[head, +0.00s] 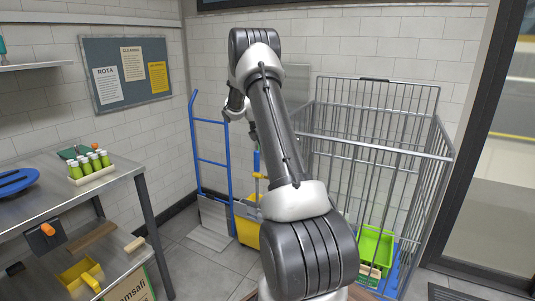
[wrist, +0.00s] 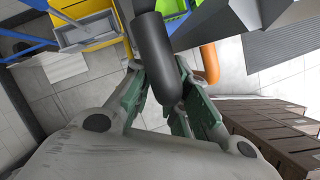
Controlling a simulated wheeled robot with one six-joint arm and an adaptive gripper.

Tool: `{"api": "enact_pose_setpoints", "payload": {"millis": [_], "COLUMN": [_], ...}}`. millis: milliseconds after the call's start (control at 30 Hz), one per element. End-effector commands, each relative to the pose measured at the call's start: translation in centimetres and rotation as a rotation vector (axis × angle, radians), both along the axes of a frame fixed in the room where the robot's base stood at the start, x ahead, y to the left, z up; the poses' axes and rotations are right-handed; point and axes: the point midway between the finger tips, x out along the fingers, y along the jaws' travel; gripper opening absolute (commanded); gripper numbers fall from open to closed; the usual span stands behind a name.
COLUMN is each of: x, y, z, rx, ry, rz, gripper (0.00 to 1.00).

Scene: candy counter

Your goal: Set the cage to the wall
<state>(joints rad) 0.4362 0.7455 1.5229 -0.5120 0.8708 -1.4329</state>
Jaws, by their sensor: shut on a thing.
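The cage (head: 372,147), a tall grey wire roll cage with a blue base, stands upright at the right in the head view, in front of the white tiled wall (head: 385,40). My arm hides its left side, and I cannot tell how wide its gap to the wall is. A green crate (head: 375,245) sits low inside it.
A blue hand truck (head: 210,160) and a yellow mop bucket (head: 248,225) stand left of the cage. A steel table (head: 135,168) with green bottles is at the left. A dark door frame (head: 465,130) stands at the right.

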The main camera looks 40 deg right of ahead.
Motion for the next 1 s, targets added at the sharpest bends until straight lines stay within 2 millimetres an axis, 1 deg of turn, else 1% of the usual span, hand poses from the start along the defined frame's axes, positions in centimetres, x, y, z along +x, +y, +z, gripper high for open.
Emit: {"api": "enact_pose_setpoints", "payload": {"millis": [33,300,333,367,900,1000], "x": [0.15,0.22,0.22,0.21,-0.01,0.07], "y": [-0.4,-0.55,-0.55,-0.56,-0.65,-0.5], "z": [0.21,0.3,0.32,0.32,0.3,0.69], "rx": [-0.007,-0.009,-0.009,-0.009,-0.008,-0.01], "ry": [-0.006,-0.008,-0.008,-0.008,-0.004,-0.006], "rz": [0.004,0.004,0.004,0.004,0.0,0.001], "gripper": [0.0,0.0,0.21,0.25,0.25,0.25]}}
